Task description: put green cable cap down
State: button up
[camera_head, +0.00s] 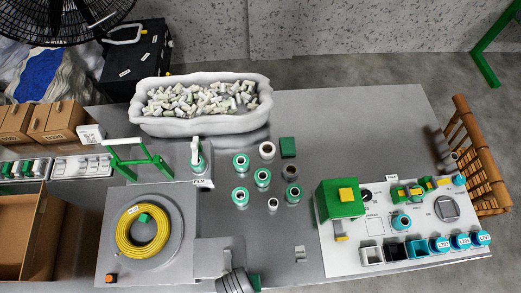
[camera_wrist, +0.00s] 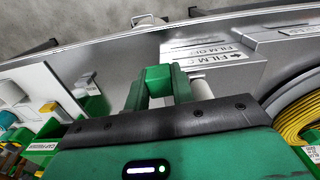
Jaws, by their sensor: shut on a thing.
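My gripper (camera_wrist: 158,84) is shut on a small green block, which looks like the green cable cap (camera_wrist: 158,76), between its two green fingers in the wrist view. In the head view my gripper (camera_head: 254,282) is at the bottom edge, partly cut off, right of the yellow cable coil (camera_head: 124,234). The held cap cannot be made out there. The coil also shows at the right edge of the wrist view (camera_wrist: 292,122). Whether the cap touches anything below is hard to tell.
A white board (camera_head: 359,230) with a green box and several cups stands to the right. Several capped cylinders (camera_head: 262,178) stand mid-table beside a green square (camera_head: 288,147). A white tub (camera_head: 152,127) of small parts is behind. The grey table (camera_head: 352,120) is clear at back right.

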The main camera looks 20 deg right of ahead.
jog(key=s+a+f+b, duration=0.1)
jog(key=s+f+b, duration=0.1)
jog(key=s+f, duration=0.3)
jog(key=shift+s+f+m+b, duration=0.3)
jog(key=shift+s+b, duration=0.05)
jog(key=shift+s, duration=0.15)
jog(key=shift+a, duration=0.1)
jog(key=b, duration=0.1)
send_over(274, 261)
jog(key=shift+s+a+f, duration=0.15)
jog(key=shift+f, duration=0.25)
jog(key=shift+s+a+f, duration=0.1)
jog(key=shift+s+f, duration=0.05)
jog(key=shift+f, duration=0.2)
jog(key=shift+w+d+f+b, duration=0.15)
jog(key=shift+f+b, duration=0.25)
jog(key=shift+f, duration=0.5)
jog(key=shift+w+d+f+b, duration=0.15)
jog(key=shift+f+b, duration=0.2)
jog(key=shift+f, duration=0.5)
jog(key=shift+s+f, duration=0.1)
